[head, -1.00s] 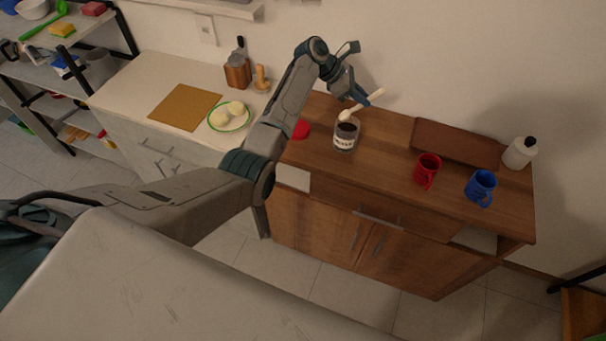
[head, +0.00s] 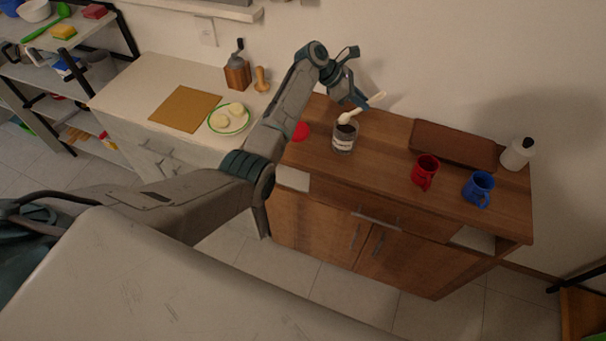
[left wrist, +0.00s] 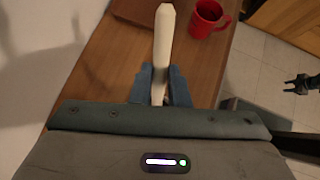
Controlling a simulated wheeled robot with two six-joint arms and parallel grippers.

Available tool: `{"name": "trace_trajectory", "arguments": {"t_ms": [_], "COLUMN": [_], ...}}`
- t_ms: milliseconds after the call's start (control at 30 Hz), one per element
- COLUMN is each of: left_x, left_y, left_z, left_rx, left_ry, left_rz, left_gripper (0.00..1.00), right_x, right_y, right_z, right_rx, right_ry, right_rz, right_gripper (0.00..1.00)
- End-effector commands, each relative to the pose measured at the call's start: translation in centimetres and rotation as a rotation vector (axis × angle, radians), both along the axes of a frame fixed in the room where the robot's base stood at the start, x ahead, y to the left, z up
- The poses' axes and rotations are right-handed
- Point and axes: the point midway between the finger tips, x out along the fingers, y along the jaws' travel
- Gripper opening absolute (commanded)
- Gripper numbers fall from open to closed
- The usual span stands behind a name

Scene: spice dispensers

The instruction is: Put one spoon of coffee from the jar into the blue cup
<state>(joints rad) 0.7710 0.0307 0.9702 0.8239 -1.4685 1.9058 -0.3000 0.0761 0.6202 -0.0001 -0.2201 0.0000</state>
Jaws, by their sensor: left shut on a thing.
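My left gripper (head: 359,98) is shut on a white spoon (head: 376,98) above the wooden cabinet top. The handle also shows between the fingers in the left wrist view (left wrist: 163,45). The spoon's bowl end is low, just above or at the mouth of the glass jar (head: 344,142), which holds dark coffee. I cannot tell whether the bowl holds coffee. The blue cup (head: 479,187) stands upright near the cabinet's right end. A dark two-pronged gripper, apparently my right one (left wrist: 296,85), shows at the left wrist view's right edge, prongs apart and empty.
A red cup (head: 425,172) stands between the jar and the blue cup. A brown board (head: 455,145) lies behind it, and a white bottle (head: 517,154) stands at the back right. A red lid (head: 301,131) lies left of the jar.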

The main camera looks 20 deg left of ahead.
Motion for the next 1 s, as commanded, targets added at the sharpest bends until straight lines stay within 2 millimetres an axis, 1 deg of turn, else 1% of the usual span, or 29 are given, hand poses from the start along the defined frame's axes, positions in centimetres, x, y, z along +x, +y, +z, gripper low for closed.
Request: {"name": "trace_trajectory", "arguments": {"t_ms": [433, 1000], "left_x": [0.0, 0.0], "left_y": [0.0, 0.0], "left_z": [-2.0, -4.8], "left_rx": [0.000, 0.000], "left_ry": [0.001, 0.001], "left_rz": [-0.001, -0.001], "left_gripper": [0.00, 0.00], "right_x": [0.0, 0.0], "right_y": [-0.5, -0.5], "right_z": [-0.7, -1.8], "right_rx": [-0.005, -0.005], "right_ry": [0.000, 0.000], "right_rz": [0.001, 0.001], "right_gripper": [0.36, 0.36]}}
